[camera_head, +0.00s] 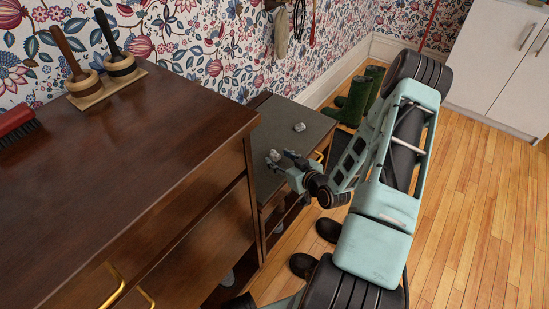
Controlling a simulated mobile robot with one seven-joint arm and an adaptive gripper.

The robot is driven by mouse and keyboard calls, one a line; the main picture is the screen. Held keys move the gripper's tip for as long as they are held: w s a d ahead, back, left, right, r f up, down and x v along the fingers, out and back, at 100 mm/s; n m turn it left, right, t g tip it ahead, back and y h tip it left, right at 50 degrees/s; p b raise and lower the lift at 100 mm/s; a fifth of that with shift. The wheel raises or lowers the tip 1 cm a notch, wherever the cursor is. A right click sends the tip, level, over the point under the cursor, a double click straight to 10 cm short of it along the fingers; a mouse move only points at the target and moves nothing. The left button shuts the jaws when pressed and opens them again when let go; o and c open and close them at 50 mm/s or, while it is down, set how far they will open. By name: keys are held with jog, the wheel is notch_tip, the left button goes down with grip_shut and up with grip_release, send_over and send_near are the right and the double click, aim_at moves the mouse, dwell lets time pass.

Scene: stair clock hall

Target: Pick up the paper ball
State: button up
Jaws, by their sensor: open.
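A small crumpled whitish ball (299,127), which looks like the paper ball, lies on the dark grey top of the low cabinet (294,113). My gripper (279,158) is over the same top, nearer the front of the picture, apart from that ball. Its fingers are open. A second small pale grey lump (274,155) shows right at the fingertips. I cannot tell whether it is another crumpled ball or whether the fingers touch it.
A tall brown wooden cabinet (130,150) stands at left, bearing two wooden-handled tools on a stand (105,87) and a red brush (17,122). Green boots (356,100) stand behind my arm. Dark shoes (303,264) are on the floor. Open wooden floor (480,210) lies at right.

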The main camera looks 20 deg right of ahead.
aim_at(275, 156)
jog(key=x, duration=0.2)
jog(key=shift+w+f, duration=0.15)
jog(key=shift+w, duration=0.1)
jog(key=c, duration=0.9)
jog(key=shift+o, duration=0.2)
